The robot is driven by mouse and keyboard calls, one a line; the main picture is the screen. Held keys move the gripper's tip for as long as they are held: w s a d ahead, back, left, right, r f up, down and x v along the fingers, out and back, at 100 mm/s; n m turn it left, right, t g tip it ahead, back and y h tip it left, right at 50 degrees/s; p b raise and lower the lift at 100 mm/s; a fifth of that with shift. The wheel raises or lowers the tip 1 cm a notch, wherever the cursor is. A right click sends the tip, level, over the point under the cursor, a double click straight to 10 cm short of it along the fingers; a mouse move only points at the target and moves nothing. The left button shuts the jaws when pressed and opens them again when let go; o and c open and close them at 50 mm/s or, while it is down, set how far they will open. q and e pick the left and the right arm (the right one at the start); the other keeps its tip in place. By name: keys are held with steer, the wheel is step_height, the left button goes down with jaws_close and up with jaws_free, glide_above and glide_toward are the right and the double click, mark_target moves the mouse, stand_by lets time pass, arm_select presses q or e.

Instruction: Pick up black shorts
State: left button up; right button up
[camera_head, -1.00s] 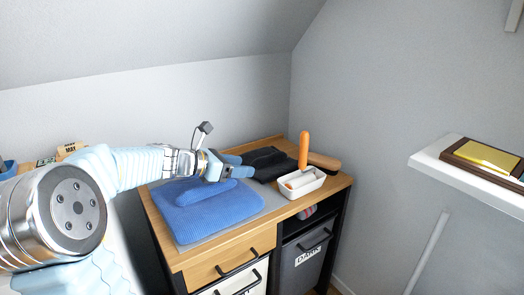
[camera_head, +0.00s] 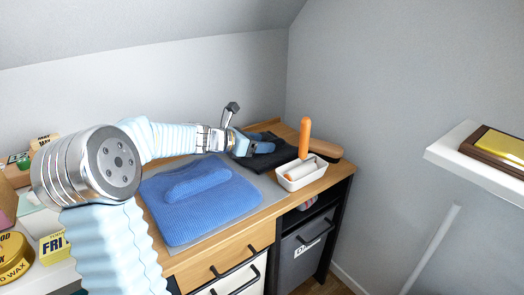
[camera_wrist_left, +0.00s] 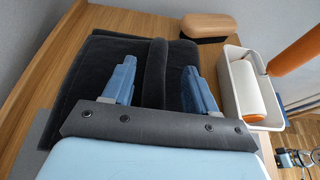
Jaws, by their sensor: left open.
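The black shorts (camera_head: 266,158) lie folded on the wooden top at the back, behind the blue folded cloth (camera_head: 215,215). In the left wrist view the dark folded cloth (camera_wrist_left: 98,58) fills the middle, with a raised fold running between my fingers. My left gripper (camera_head: 258,147) is at the shorts in the head view. In the left wrist view its two blue fingers (camera_wrist_left: 158,80) are apart, one on each side of the raised fold. I cannot tell whether the fingertips touch the cloth.
A white tray (camera_head: 303,181) with a roller and an upright orange handle (camera_head: 305,138) stands right of the shorts. A wooden brush (camera_head: 327,149) lies behind it. A wall shelf (camera_head: 450,152) juts out at right.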

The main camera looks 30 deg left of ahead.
arm_select(q)
steer(key=x, duration=0.3)
steer(key=shift+w+f, duration=0.2)
steer(key=shift+w, duration=0.05)
steer(key=shift+c, duration=0.4)
jaws_close()
steer(key=shift+r, duration=0.15)
